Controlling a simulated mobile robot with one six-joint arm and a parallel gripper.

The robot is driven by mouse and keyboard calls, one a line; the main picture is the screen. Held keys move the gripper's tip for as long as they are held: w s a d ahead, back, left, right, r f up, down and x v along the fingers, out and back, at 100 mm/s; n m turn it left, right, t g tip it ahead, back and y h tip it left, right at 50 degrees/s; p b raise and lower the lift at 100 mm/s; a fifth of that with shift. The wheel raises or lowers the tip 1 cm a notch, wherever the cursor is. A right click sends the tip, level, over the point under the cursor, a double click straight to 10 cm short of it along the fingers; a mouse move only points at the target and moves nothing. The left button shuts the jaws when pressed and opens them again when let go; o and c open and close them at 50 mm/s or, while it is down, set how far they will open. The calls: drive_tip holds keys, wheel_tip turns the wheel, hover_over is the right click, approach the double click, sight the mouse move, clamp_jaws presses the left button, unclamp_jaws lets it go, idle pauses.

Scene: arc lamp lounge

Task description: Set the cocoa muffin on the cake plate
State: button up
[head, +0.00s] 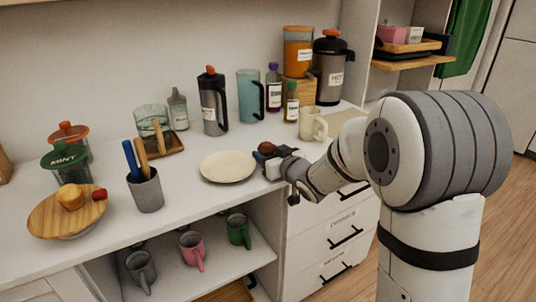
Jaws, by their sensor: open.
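The cocoa muffin (266,148) shows as a small dark brown rounded top on the white counter, just right of the plate. Its lower part is hidden by my gripper. The cream round plate (228,167), which looks like the cake plate, lies flat and empty to the left of the muffin. My gripper (275,161) reaches in from the right, low over the counter at the muffin. Its jaws are open; whether a finger touches the muffin I cannot tell.
A cream mug (312,125) stands behind my wrist. A grey cup with utensils (146,189) stands left of the plate, and a round wooden board (67,218) with a yellow and a red item lies farther left. Bottles and jugs line the back. The counter before the plate is clear.

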drive_tip(key=shift+w+a+f, duration=0.1)
drive_tip(key=shift+w+a, duration=0.25)
drive_tip(key=shift+w, duration=0.25)
drive_tip(key=shift+c, duration=0.4)
